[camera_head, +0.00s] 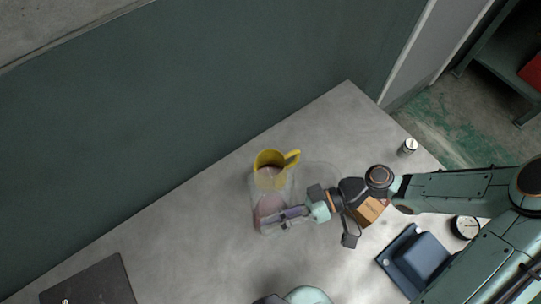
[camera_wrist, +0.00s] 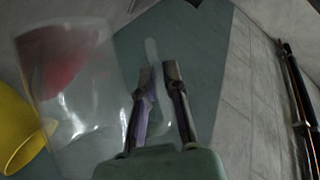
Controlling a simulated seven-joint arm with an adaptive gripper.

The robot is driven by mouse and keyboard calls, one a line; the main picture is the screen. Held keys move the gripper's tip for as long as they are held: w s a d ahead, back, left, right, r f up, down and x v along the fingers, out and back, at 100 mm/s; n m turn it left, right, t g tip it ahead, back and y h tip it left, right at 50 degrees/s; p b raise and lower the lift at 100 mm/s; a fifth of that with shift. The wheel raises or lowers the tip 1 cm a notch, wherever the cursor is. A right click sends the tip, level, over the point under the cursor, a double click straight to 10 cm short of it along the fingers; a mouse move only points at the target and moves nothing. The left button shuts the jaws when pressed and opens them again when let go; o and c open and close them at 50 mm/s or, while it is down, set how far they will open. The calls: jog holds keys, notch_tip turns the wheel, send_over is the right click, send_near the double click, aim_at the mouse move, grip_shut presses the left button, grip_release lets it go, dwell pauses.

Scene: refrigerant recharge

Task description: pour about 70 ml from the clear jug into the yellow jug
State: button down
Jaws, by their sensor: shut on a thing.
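The clear jug (camera_head: 257,205) is see-through, with pinkish-red liquid inside. In the head view it overlaps the lower part of the yellow jug (camera_head: 268,157), whose handle points right. My gripper (camera_head: 283,215) is shut on the clear jug, on its handle side. In the wrist view the clear jug (camera_wrist: 85,110) fills the left, with red liquid toward its top left. The fingers (camera_wrist: 158,75) are close together around its clear handle. Part of the yellow jug (camera_wrist: 18,125) shows at the left edge. I cannot tell how far the clear jug tilts, or what the yellow jug holds.
The grey table (camera_head: 185,235) is clear left of the jugs, with a dark flat object (camera_head: 90,285) at front left. A dark blue scale-like tray (camera_head: 420,258), a box (camera_head: 370,210), a round gauge (camera_head: 465,227) and a small can (camera_head: 408,147) are at right. A wall (camera_head: 180,110) stands behind.

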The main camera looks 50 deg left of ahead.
jog(key=s+d+f+n, duration=0.1)
jog(key=f, duration=0.1)
jog(key=s+d+f+n+t+y+b, duration=0.1)
jog(key=d+f+n, duration=0.1)
jog(key=f, duration=0.1)
jog(key=s+d+f+n+t+y, duration=0.1)
jog(key=f+n, duration=0.1)
jog(key=f, duration=0.1)
jog(key=shift+s+d+f+b, duration=0.15)
jog(key=shift+s+d+b, duration=0.15)
jog(key=shift+b, duration=0.05)
jog(key=shift+s+d+f+n+t+y, duration=0.2)
jog(key=shift+f+n+t, duration=0.1)
jog(key=shift+f, duration=0.15)
jog(key=shift+s+d+f+n+t+y, duration=0.1)
jog(key=shift+f+n+t+y, duration=0.1)
jog(key=shift+f+n, duration=0.15)
